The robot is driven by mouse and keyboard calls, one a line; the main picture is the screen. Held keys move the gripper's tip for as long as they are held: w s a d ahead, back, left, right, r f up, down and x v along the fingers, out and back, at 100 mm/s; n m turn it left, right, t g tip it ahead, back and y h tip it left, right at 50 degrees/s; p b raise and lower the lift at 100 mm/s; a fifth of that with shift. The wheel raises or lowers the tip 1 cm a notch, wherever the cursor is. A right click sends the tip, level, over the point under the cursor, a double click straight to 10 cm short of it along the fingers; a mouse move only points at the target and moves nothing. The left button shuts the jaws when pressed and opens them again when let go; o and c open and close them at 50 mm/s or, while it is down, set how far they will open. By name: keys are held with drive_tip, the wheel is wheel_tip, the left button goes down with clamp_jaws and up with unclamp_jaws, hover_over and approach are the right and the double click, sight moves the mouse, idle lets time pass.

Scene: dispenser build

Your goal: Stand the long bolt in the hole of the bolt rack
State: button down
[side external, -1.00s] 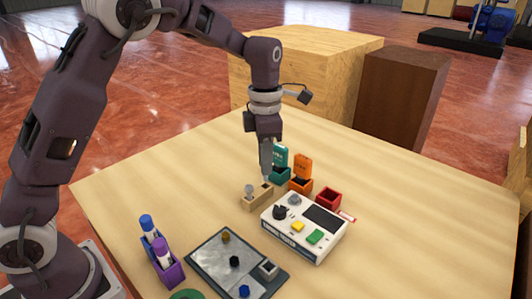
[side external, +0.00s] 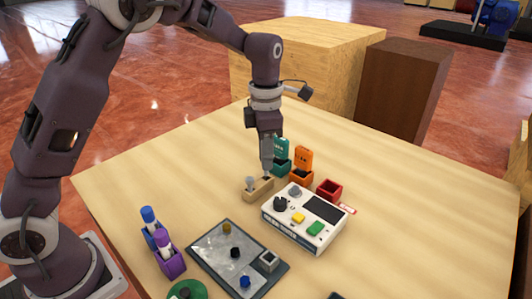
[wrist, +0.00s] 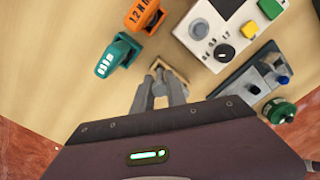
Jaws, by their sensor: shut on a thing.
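The bolt rack (side external: 257,190) is a small tan wooden block near the middle of the table. A bolt with a round grey head (side external: 250,182) stands in its left part. My gripper (side external: 267,172) is shut and points straight down over the rack's right part. The long bolt is mostly hidden between the fingers; I cannot tell how deep its lower end sits in the hole. In the wrist view my gripper's fingers (wrist: 160,82) cover much of the rack (wrist: 179,73).
A grey tray (side external: 215,255) and purple holder (side external: 172,265) are in front. The table's left side is clear.

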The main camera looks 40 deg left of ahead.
sight(266, 175)
drive_tip(key=shift+f, duration=1.7)
drive_tip(key=c, duration=1.3)
unclamp_jaws()
drive_tip(key=shift+r, duration=3.55)
